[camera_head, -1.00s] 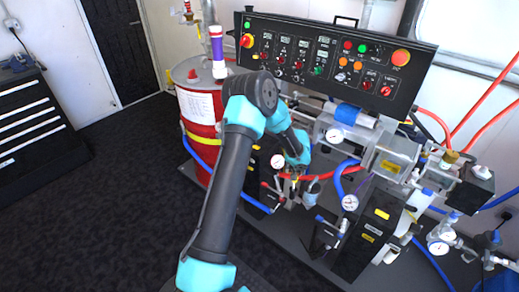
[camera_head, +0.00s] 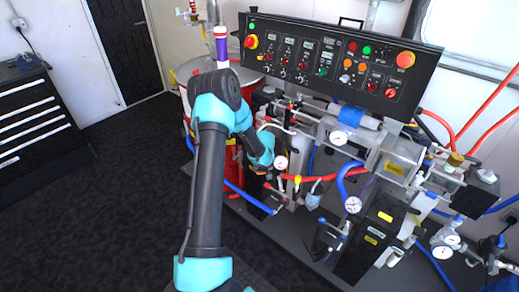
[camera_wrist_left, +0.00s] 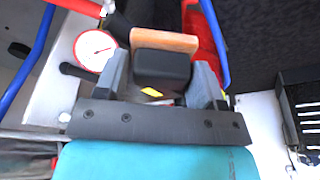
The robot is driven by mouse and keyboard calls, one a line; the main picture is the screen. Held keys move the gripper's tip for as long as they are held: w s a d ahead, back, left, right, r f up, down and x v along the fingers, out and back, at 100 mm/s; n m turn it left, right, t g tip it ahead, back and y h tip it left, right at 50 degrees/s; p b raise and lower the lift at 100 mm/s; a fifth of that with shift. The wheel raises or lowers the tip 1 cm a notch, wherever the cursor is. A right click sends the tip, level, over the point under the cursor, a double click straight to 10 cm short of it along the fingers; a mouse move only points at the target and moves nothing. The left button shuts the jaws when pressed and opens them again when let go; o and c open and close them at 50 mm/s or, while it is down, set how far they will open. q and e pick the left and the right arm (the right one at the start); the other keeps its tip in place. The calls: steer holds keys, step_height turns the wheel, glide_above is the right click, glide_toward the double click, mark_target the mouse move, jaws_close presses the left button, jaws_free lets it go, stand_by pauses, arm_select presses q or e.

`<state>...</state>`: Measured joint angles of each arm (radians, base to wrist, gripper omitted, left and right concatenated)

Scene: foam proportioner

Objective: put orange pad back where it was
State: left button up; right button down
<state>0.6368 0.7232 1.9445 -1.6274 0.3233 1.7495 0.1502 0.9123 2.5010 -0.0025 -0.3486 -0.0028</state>
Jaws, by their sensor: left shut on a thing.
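The orange pad (camera_wrist_left: 166,40) shows in the left wrist view as a flat orange strip at the fingertips, just beyond a dark rounded block (camera_wrist_left: 162,70). My left gripper (camera_wrist_left: 161,62) is shut with the block and pad between its two fingers. I cannot tell whether the block is part of the pad. In the head view my left gripper (camera_head: 259,168) points down beside the red drum, at the left end of the machine. It largely hides what it holds there. My right gripper is not in view.
The red drum (camera_head: 228,165) stands just behind and left of my left arm. The control panel (camera_head: 335,62) rises behind. Gauges (camera_head: 353,205), red and blue hoses and valves crowd the right. The dark floor at left (camera_head: 90,215) is clear up to a tool cabinet (camera_head: 35,125).

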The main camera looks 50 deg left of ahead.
arm_select(q)
steer(key=w+a, duration=0.6)
steer(key=a, duration=0.1)
steer(key=w+a, duration=0.3)
steer(key=a, duration=0.1)
steer(key=shift+a, duration=0.25)
stand_by(0.4)
steer(key=shift+w+a, duration=0.5)
steer(key=shift+a, duration=0.2)
steer(key=shift+w+a, duration=0.5)
steer(key=shift+a, duration=0.15)
steer(key=shift+f, duration=0.75)
steer(key=shift+f, duration=0.15)
steer(key=o, duration=0.9)
steer(key=v, duration=1.2)
steer(key=shift+d, duration=0.1)
